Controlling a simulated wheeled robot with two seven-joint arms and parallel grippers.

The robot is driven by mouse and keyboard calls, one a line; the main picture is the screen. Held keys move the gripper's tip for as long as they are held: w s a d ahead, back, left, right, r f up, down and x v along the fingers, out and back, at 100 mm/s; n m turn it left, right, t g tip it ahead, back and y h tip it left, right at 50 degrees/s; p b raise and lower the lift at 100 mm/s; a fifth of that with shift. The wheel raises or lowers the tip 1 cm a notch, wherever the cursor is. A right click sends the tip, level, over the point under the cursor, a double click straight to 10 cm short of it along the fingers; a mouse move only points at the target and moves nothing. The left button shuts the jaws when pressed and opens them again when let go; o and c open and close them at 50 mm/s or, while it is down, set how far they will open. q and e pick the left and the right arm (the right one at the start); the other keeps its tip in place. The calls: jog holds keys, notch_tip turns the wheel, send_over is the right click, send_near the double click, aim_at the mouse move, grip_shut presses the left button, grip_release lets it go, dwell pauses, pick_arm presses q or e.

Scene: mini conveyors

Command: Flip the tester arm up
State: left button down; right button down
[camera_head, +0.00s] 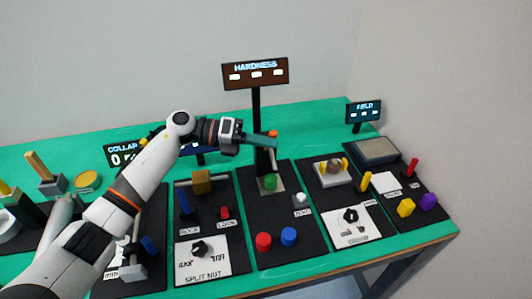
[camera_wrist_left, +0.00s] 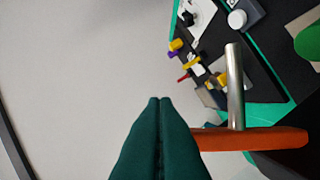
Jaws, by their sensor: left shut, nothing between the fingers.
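The hardness tester has a black post (camera_head: 256,105) under a HARDNESS sign (camera_head: 255,73). Its orange arm shows only as a small orange part (camera_head: 273,133) in the head view, behind my fingers. In the left wrist view the orange arm (camera_wrist_left: 265,139) is a bar running right from behind my fingers, with a silver rod (camera_wrist_left: 235,88) standing out from it. My left gripper (camera_head: 274,141) is shut and empty, its dark teal fingers beside the arm. A green cylinder (camera_head: 270,182) sits on the tester's base plate. My right gripper is not in view.
A white ZERO button (camera_head: 301,199), a red knob (camera_head: 264,240) and a blue knob (camera_head: 289,236) are on the tester's black panel. The SPLIT NUT panel (camera_head: 202,260) is to its left, a dial panel (camera_head: 350,225) to its right.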

pick_arm(q)
jog(key=w+a+r+n+h+b, duration=0.1)
jog(key=w+r+n+h+b, duration=0.1)
jog(key=w+n+b, duration=0.2)
jog(key=shift+w+a+r+n+g+b, duration=0.2)
jog(key=shift+w+r+n+g+b, duration=0.1)
jog(key=shift+w+n, duration=0.6)
jog(key=shift+s+r, duration=0.1)
jog(key=shift+a, duration=0.2)
